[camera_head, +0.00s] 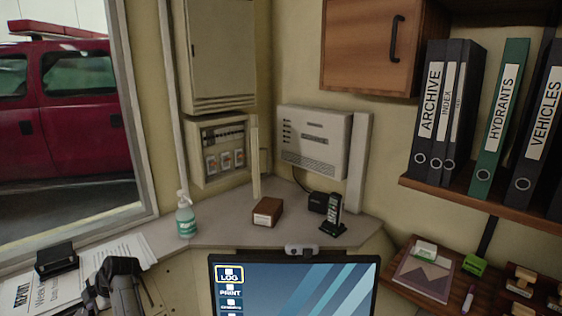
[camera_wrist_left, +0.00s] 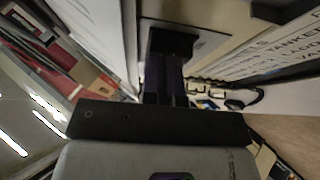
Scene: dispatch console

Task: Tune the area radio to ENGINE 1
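I cannot pick out an area radio or an ENGINE 1 marking in either view. My left gripper (camera_head: 120,268) is low at the left of the head view, over the counter beside the papers. In the left wrist view its fingers (camera_wrist_left: 172,42) stand close together in the middle, and they look shut, with nothing visible held between them. My right gripper is in neither view. A black cordless handset (camera_head: 333,215) stands on the corner counter, far to the right of my left gripper.
A monitor (camera_head: 295,288) stands front centre. Papers (camera_head: 75,272) and a black object (camera_head: 55,260) lie at left. Binders (camera_head: 497,108) fill the right shelf.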

